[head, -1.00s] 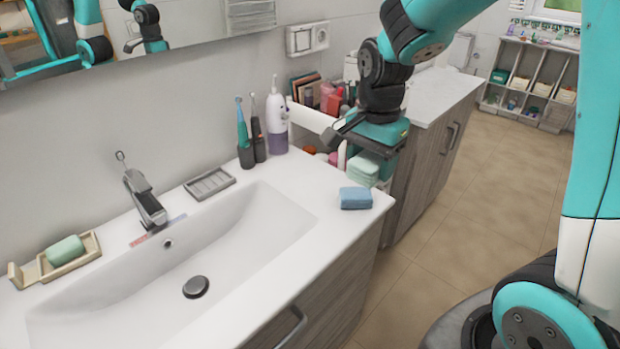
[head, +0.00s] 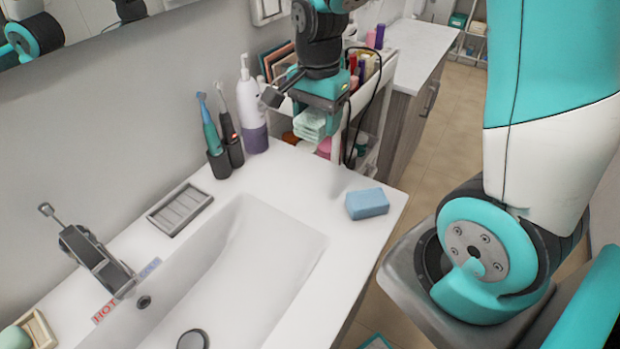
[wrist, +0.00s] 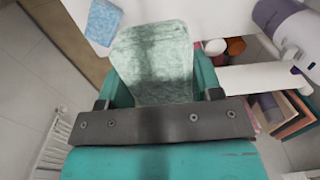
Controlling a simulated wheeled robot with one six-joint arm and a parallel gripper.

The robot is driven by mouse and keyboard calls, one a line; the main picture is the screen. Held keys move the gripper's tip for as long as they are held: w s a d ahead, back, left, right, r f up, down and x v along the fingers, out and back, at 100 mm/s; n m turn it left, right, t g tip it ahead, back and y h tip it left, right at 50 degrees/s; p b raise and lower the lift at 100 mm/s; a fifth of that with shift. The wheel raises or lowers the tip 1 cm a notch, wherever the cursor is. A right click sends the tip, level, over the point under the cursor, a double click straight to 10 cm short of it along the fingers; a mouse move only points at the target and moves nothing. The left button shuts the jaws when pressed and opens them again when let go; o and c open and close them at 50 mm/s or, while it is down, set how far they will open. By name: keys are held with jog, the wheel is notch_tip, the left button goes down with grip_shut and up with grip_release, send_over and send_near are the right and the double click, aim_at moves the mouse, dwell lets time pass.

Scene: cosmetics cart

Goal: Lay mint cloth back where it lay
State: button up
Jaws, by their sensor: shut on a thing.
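The mint cloth (head: 312,123), a pale green folded stack, hangs in my gripper (head: 318,112). In the wrist view the cloth (wrist: 155,65) lies between the two teal fingers of my gripper (wrist: 155,80), which are shut on it. The gripper is in the air near the back right end of the white washbasin counter (head: 290,178), beside the cart (head: 345,118). I cannot tell its exact height. A blue folded cloth or sponge (head: 367,203) lies on the counter's right front corner, and it also shows in the wrist view (wrist: 103,22).
A purple-white bottle (head: 250,115) and toothbrushes in dark holders (head: 220,162) stand at the counter's back. A grey soap dish (head: 180,208) lies left of them. The cart holds several bottles and boxes. The counter around the blue item is clear.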

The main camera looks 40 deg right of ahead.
aim_at(316, 191)
notch_tip(316, 191, down, 17)
jog(key=shift+f+p, duration=0.2)
jog(key=shift+p, duration=0.35)
jog(key=shift+f, duration=0.15)
jog(key=o, duration=0.8)
jog(key=shift+o, duration=0.2)
